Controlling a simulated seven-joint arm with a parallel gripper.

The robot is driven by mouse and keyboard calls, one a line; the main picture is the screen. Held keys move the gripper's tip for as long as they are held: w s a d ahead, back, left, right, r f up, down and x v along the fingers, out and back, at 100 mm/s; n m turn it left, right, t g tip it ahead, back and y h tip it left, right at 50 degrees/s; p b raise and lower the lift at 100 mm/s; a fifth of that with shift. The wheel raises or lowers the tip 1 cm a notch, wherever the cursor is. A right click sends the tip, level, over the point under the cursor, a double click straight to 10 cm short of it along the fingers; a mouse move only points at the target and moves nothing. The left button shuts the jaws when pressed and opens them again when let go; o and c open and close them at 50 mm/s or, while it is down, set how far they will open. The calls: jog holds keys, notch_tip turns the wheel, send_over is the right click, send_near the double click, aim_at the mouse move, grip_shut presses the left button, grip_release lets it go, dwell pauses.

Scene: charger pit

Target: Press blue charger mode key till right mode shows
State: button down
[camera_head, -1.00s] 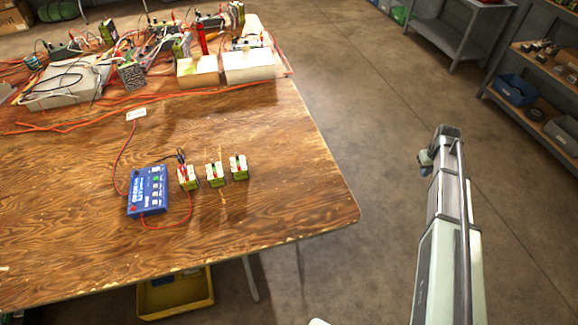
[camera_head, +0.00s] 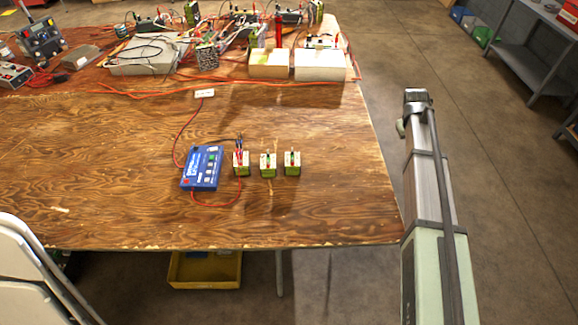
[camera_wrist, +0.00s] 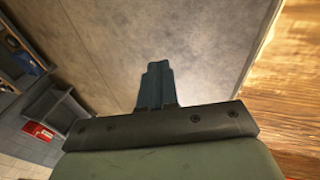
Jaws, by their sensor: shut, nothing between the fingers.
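The blue charger (camera_head: 201,168) lies on the wooden table, left of the middle in the head view. It has a dark screen and small keys, too small to read. Red leads run from it to the nearest of three green-and-white battery packs (camera_head: 241,163). My gripper shows in the wrist view (camera_wrist: 155,86) with its fingers together and empty, over bare floor beside the table. In the head view my arm stands off the table's right edge, well away from the charger, and the fingers cannot be made out.
The wooden table (camera_head: 110,213) has clear room around the charger. White boxes (camera_head: 320,66), cables and instruments crowd its back. A yellow bin (camera_head: 205,271) is under the front edge. A grey shelf (camera_head: 535,60) stands at the far right, and the floor between is open.

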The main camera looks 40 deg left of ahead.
jog(key=s+a, duration=0.4)
jog(key=a, duration=0.2)
jog(key=s+a+r+n+t, duration=0.1)
jog(key=s+a, duration=0.3)
jog(key=a, duration=0.3)
jog(key=s+a+r+n, duration=0.1)
jog(key=s+a, duration=0.4)
jog(key=a, duration=0.2)
jog(key=shift+s+a+r+t, duration=0.1)
jog(key=shift+a+r+t, duration=0.1)
jog(key=shift+r+t, duration=0.1)
jog(key=s+a+r+n+t, duration=0.2)
jog(key=s+a+r, duration=0.1)
jog(key=s+a, duration=1.4)
notch_tip(320, 180, up, 7)
jog(key=m+t, duration=0.2)
jog(key=m, duration=0.4)
send_over(207, 180)
jog(key=shift+s+a+f+y, duration=0.15)
jog(key=shift+s+a+y, duration=0.1)
jog(key=shift+s+y, duration=0.2)
jog(key=shift+f, duration=4.45)
jog(key=shift+f, duration=0.15)
jog(key=shift+f, duration=0.25)
